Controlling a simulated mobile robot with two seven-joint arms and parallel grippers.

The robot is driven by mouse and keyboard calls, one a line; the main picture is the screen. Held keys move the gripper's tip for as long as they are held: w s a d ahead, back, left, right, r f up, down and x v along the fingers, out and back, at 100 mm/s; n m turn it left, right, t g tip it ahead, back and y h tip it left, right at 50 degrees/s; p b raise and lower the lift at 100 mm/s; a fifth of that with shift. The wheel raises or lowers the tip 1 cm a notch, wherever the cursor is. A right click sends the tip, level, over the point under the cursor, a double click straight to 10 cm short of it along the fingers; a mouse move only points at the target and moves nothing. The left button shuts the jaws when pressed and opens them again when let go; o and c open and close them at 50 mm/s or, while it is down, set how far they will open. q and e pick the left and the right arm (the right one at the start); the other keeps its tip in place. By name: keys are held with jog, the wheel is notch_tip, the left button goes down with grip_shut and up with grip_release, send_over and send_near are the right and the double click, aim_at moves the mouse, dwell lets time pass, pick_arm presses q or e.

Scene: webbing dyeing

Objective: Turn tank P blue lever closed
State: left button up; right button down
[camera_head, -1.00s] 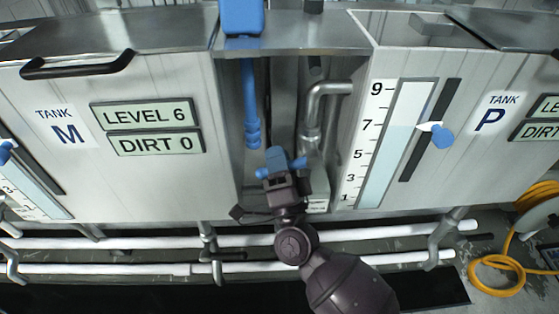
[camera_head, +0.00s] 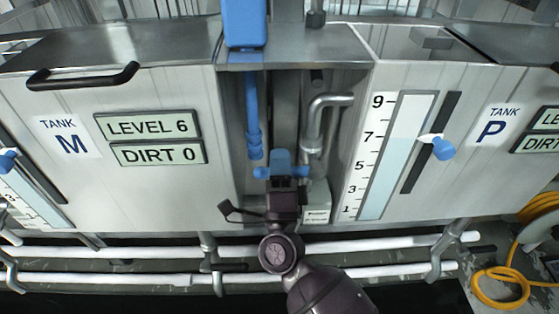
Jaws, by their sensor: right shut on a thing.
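The blue lever (camera_head: 281,160) sits low in the recess between tank M (camera_head: 70,144) and tank P (camera_head: 491,130), below a blue vertical pipe (camera_head: 252,120). Its blue ends show on both sides of my gripper, roughly level in the picture. My dark right gripper (camera_head: 282,183) is shut on the lever from the front and below, hiding part of it. My left gripper is not in view.
A grey bent pipe (camera_head: 316,120) and a small pale box (camera_head: 317,202) stand right of the lever. White horizontal pipes (camera_head: 370,243) run below the tanks. A yellow hose (camera_head: 500,290) lies coiled at the lower right.

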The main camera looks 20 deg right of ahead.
jog(key=c, duration=1)
grip_release()
jog(key=shift+o, duration=0.2)
jog(key=v, duration=0.7)
jog(key=shift+s, duration=0.25)
jog(key=shift+f, duration=0.1)
